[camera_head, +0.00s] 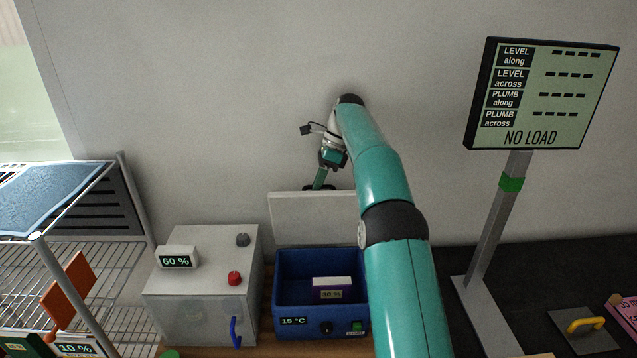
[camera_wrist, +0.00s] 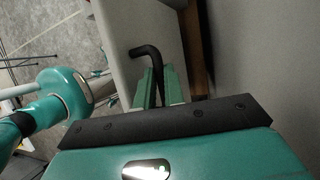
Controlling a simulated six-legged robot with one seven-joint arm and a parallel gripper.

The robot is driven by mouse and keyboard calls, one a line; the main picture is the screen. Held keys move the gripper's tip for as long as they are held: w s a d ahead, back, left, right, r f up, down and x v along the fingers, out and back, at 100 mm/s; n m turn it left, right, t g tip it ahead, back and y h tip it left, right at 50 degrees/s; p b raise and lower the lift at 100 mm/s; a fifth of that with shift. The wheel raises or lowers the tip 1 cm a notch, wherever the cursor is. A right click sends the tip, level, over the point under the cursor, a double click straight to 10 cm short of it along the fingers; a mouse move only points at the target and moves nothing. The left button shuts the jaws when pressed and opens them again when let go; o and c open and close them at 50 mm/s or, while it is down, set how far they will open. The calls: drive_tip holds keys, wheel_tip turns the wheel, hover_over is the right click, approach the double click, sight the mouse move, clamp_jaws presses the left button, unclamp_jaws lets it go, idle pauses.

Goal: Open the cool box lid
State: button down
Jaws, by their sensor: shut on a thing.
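The cool box (camera_head: 290,332) is a blue open-topped box with a "15 °C" display on its front. Its pale lid (camera_head: 315,218) stands about upright along the box's back edge, so the inside shows. My gripper (camera_head: 319,183) is at the lid's top edge and shut on the lid's black handle. In the wrist view, the green fingers (camera_wrist: 161,88) close around the black bent handle (camera_wrist: 146,51), beside the pale lid face (camera_wrist: 118,45). My arm covers the box's right side and part of the lid's right end.
A small white-topped block (camera_head: 331,283) marked with a percentage sits inside the box. A grey cabinet (camera_head: 195,300) with a red knob and blue handle stands left. A wire rack (camera_head: 112,265) is farther left. A display stand (camera_head: 497,225) reading "NO LOAD" is right. A wall is close behind.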

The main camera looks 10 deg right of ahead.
drive_tip(key=shift+d+f, duration=0.15)
drive_tip(key=shift+f, duration=0.3)
drive_tip(key=c, duration=1.5)
unclamp_jaws()
drive_tip(key=shift+w, duration=0.15)
drive_tip(key=shift+r, duration=1.7)
drive_tip(key=s+r, duration=0.3)
drive_tip(key=r, duration=0.1)
drive_tip(key=s+r, duration=0.2)
drive_tip(key=shift+s+a+r, duration=0.25)
drive_tip(key=shift+s, duration=0.05)
drive_tip(key=shift+s+a+r, duration=0.1)
drive_tip(key=shift+s+r, duration=0.5)
drive_tip(key=shift+s, duration=0.85)
drive_tip(key=shift+s+a+r, duration=0.1)
drive_tip(key=shift+s+r, duration=0.5)
drive_tip(key=shift+s, duration=0.9)
drive_tip(key=shift+s+r, duration=0.6)
drive_tip(key=shift+s, duration=0.85)
